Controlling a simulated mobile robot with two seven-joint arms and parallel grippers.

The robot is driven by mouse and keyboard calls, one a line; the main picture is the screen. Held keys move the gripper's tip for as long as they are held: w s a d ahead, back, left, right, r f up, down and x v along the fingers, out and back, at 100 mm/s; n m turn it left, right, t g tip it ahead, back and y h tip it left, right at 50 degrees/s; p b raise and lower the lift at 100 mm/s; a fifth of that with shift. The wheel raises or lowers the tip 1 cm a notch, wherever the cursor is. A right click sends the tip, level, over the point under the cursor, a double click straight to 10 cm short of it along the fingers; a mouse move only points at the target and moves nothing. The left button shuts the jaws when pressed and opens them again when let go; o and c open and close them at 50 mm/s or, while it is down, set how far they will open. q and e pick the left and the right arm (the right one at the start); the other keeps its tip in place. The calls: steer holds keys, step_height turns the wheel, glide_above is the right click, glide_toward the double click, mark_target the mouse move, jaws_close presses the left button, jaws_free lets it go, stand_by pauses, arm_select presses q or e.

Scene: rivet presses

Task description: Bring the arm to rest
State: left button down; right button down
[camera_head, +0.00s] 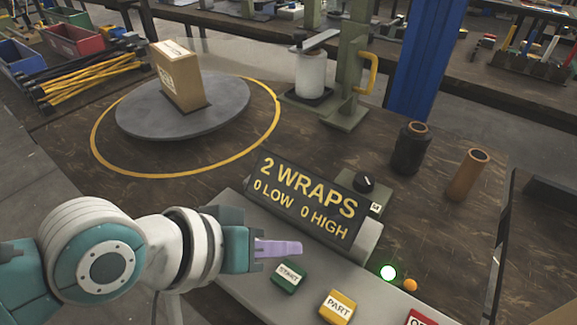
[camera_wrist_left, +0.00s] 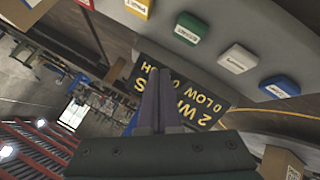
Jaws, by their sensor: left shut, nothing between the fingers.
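My left arm comes in from the left in the head view. Its gripper (camera_head: 290,248) is shut and empty, with its purple fingers just above the green START button (camera_head: 289,276), in front of the sign. In the left wrist view the shut fingers (camera_wrist_left: 156,85) point toward the sign (camera_wrist_left: 205,100). Whether the fingers touch anything cannot be told. The dark sign (camera_head: 305,200) reads "2 WRAPS, 0 LOW, 0 HIGH". My right gripper is not in view.
A cardboard box (camera_head: 178,76) stands on a round turntable (camera_head: 215,112) inside a yellow ring. A green post machine (camera_head: 346,70) and two cylinders (camera_head: 410,149) stand behind.

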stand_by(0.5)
arm_select(q)
steer(key=shift+s+d+r, duration=0.1)
steer(key=shift+s+r, duration=0.1)
steer(key=s+r+m+p, duration=0.2)
steer(key=s+r+p, duration=0.2)
steer(key=s+r, duration=0.2)
steer(key=s+a+r+n+g+y+p, duration=0.1)
steer(key=s+a+r+y, duration=0.15)
steer(key=a, duration=0.35)
steer(key=s+a+r+y+p, duration=0.2)
steer(key=s+a+r, duration=0.1)
steer(key=s+a, duration=0.15)
steer(key=s+a+r+n+g+y+p, duration=0.1)
steer(key=s+a+r+y, duration=0.2)
steer(key=a, duration=0.4)
step_height(320, 180, up, 37)
steer(key=p, duration=3.8)
steer(key=shift+s+r, duration=0.2)
steer(key=shift+a, duration=0.1)
